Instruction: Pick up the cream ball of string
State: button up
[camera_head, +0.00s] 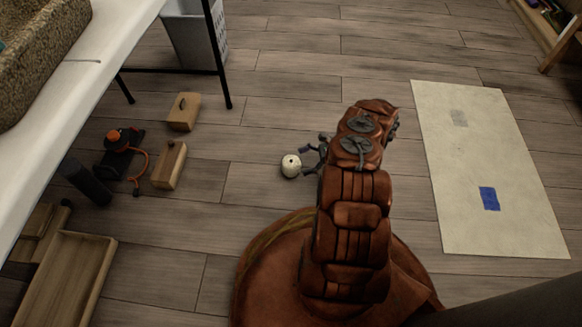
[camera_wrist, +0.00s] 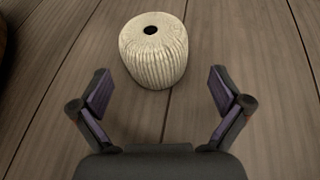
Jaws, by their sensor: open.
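The cream ball of string (camera_head: 291,165) stands on the wooden floor, just left of my gripper (camera_head: 314,150) in the head view. In the wrist view the ball of string (camera_wrist: 154,52) is upright, ribbed, with a dark hole in its top. My gripper (camera_wrist: 162,92) is open and empty there. The ball lies beyond the fingertips, roughly in line with the gap between them and slightly left of its middle. The fingers do not touch it. In the head view the fingers are small and partly hidden by my arm.
Two wooden blocks (camera_head: 183,112) (camera_head: 170,165), a black and orange tool (camera_head: 122,150) and a wooden tray (camera_head: 66,281) lie left. A white table (camera_head: 62,105) overhangs there. A pale mat (camera_head: 485,150) with a blue patch lies right. Floor around the ball is clear.

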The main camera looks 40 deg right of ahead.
aim_at(292, 166)
jog(key=shift+s+b+x, duration=0.2)
jog(key=shift+b+x, duration=0.75)
jog(key=shift+x, duration=0.4)
jog(key=shift+b+x, duration=0.5)
jog(key=shift+x, duration=0.65)
jog(key=shift+a+r, duration=0.15)
jog(key=c, duration=1.2)
jog(key=shift+r, duration=0.1)
